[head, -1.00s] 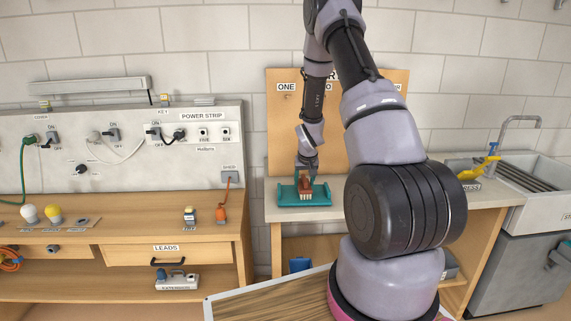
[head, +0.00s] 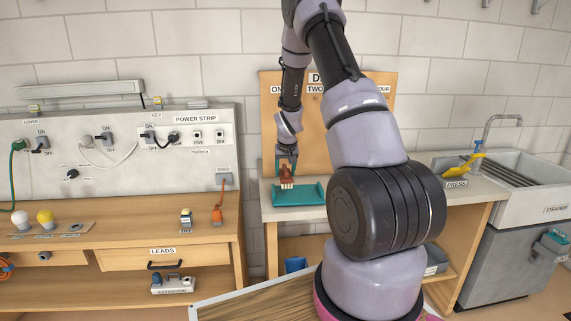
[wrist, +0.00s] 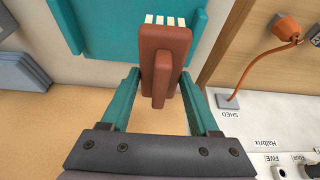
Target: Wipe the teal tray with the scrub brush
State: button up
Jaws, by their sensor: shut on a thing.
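The teal tray (head: 310,196) lies on the light counter in the head view. It also shows at the top of the wrist view (wrist: 85,22). My gripper (head: 286,166) points down over the tray's back left part. It is shut on the scrub brush (head: 286,174), a reddish-brown block with pale bristles facing the tray. In the wrist view the brush (wrist: 164,50) sits between the teal fingers, its bristles toward the tray. I cannot tell whether the bristles touch the tray or hang just above it.
A wooden board (head: 330,110) stands behind the tray. To the left is a workbench (head: 120,222) with a power strip panel (head: 190,140) and an orange plug (head: 217,215). A sink (head: 510,180) and a yellow spray bottle (head: 463,168) are at the right.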

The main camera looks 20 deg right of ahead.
jog(key=shift+r, duration=1.85)
